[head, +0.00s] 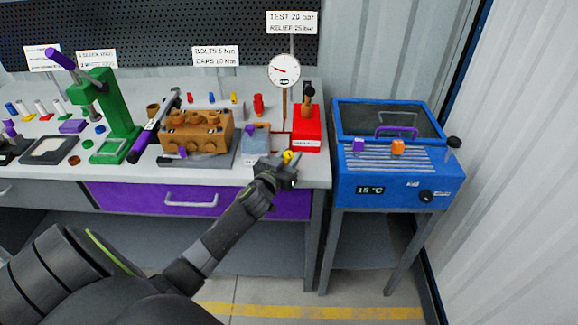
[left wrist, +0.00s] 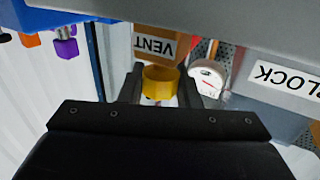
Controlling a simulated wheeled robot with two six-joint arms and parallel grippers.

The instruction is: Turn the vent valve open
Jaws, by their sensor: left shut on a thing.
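The vent valve's yellow knob (head: 288,156) is at the front edge of the bench, below the red pump unit. My left gripper (head: 291,166) reaches it from the front and covers part of it. In the left wrist view, the yellow knob (left wrist: 160,80) sits between the two dark fingers of my left gripper (left wrist: 161,90), which are shut on it. An upside-down VENT label (left wrist: 156,42) is right beside the knob. The valve's exact turn angle cannot be told. My right gripper is not in view.
A pressure gauge (head: 285,70) stands behind, beside the red unit (head: 307,130). A brown pump block (head: 197,132) and a green press (head: 120,117) are to the left. A blue heater box (head: 390,185) stands to the right, past a gap. An upside-down BLOCK label (left wrist: 287,78) is close by.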

